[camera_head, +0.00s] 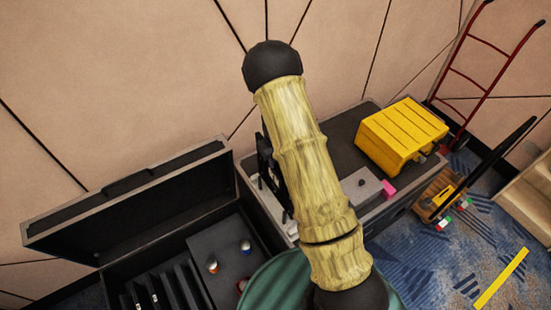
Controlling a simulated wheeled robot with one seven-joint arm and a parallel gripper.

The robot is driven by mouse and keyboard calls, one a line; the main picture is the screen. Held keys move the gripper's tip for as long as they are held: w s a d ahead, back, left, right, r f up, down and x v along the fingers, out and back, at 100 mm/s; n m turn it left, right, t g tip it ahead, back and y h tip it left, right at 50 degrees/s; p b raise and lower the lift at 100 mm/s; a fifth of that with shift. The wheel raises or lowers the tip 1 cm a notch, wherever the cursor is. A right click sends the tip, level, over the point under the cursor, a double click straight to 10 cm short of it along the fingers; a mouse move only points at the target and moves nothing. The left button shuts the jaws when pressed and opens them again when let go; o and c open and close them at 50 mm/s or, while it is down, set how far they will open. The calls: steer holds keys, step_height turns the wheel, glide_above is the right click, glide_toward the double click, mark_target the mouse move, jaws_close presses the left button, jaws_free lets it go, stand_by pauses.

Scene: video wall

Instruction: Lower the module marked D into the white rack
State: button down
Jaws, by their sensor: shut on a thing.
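A pale, whitish piece, which looks like part of the white rack (270,205), lies on the left of the closed case's top. My arm hides much of it. Dark parts that look like my gripper (266,165) show just left of my arm, over or beside this pale piece. The fingertips and most of the held thing are hidden behind the arm. No letter D can be read, and I cannot tell whether the module touches the rack.
A yellow case (402,135), a grey block (362,186) and a pink item (388,188) sit on the closed case (336,137). An open case (130,203) with dark slots stands at lower left. A red hand truck (478,80) leans at right. Patterned carpet shows at lower right.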

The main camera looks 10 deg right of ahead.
mark_target(275, 172)
step_height(275, 172, down, 6)
steer(key=b, duration=0.3)
steer(key=shift+f+b, duration=0.15)
steer(key=shift+b, duration=0.2)
stand_by(0.8)
steer(key=shift+f+b, duration=0.3)
steer(key=shift+f, duration=0.2)
stand_by(1.1)
steer(key=c, duration=0.8)
jaws_free()
steer(key=shift+c, duration=0.2)
